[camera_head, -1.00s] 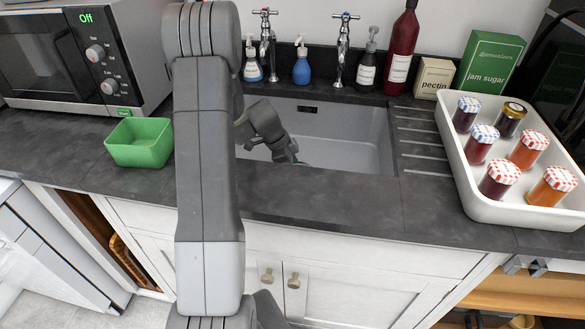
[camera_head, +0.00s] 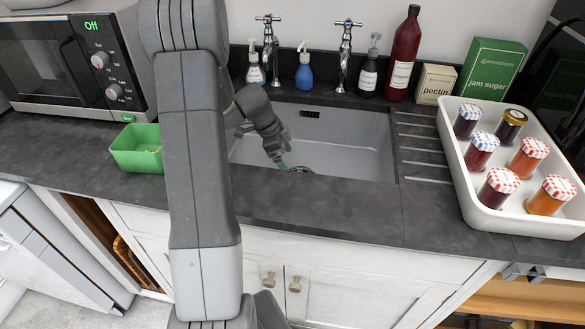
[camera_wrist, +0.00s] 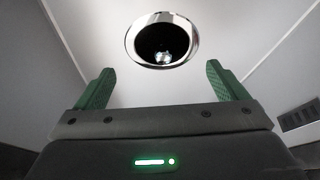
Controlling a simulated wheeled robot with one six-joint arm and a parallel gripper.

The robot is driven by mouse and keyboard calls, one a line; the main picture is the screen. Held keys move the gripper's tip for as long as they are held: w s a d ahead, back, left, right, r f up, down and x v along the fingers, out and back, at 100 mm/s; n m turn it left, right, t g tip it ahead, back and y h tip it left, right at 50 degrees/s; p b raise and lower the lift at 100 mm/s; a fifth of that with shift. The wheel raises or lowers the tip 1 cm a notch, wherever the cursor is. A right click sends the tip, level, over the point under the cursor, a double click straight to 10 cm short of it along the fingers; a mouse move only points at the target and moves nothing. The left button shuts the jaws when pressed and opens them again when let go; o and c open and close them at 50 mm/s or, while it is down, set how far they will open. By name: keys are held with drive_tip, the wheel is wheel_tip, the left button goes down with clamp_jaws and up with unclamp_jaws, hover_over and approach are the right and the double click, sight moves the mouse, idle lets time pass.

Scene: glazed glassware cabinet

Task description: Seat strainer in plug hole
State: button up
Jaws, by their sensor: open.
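The plug hole (camera_wrist: 133,38) shows in the wrist view as a chrome ring around a dark opening, with a small bright glint inside. It also shows in the head view (camera_head: 301,170) on the sink floor, partly cut off by the front edge. I cannot make out a separate strainer in or around it. My gripper (camera_wrist: 160,85) is open, with green fingers spread apart and nothing between them. It points down into the sink; the ring lies beyond the fingertips in the wrist view. In the head view my gripper (camera_head: 281,158) is close to the plug hole.
The grey sink (camera_head: 350,150) has taps (camera_head: 345,55) and bottles behind it. A white tray (camera_head: 475,210) of several jars stands right, beside the draining grooves.

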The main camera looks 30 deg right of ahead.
drive_tip(key=v, duration=0.5)
drive_tip(key=shift+w+r, duration=0.1)
drive_tip(key=shift+d, duration=0.1)
drive_tip(key=x, duration=1.2)
drive_tip(key=shift+r, duration=0.1)
